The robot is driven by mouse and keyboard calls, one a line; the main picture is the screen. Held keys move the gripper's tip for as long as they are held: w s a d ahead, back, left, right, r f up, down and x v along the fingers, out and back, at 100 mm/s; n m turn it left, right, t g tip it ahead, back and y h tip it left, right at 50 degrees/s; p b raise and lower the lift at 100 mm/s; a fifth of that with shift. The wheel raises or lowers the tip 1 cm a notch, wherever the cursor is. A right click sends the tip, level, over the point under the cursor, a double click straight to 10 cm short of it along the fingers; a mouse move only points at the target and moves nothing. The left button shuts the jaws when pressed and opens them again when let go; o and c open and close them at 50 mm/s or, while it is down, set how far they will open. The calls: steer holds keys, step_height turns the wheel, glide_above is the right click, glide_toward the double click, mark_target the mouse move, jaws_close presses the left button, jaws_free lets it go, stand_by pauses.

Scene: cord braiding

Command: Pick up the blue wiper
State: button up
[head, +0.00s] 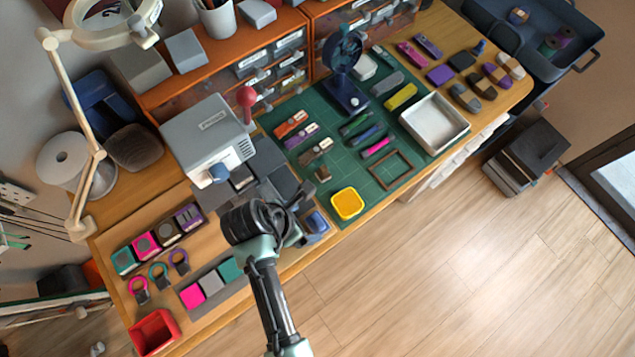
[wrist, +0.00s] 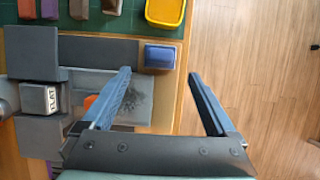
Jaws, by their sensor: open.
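A small blue block with a dark base (wrist: 160,55), which looks like the blue wiper, lies near the table's front edge in the wrist view. It also shows in the head view as a blue patch (head: 317,222), just right of my gripper. My gripper (wrist: 159,74) is open and empty, its two blue-grey fingers spread apart. In the wrist view the block appears just beyond the fingertips, in line with the gap between them and not held. In the head view my wrist hides part of the area around it.
A yellow tray (head: 347,203) sits on the green mat (head: 335,170) close to the block. A grey machine (head: 207,135) with a red-knobbed lever stands to the left. A red bin (head: 154,332) is at the near left corner. Open floor lies beyond the table's front edge.

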mark_target(315, 223)
steer(key=x, duration=0.8)
jaws_close()
steer(key=shift+r+p, duration=0.35)
steer(key=shift+r, duration=4.7)
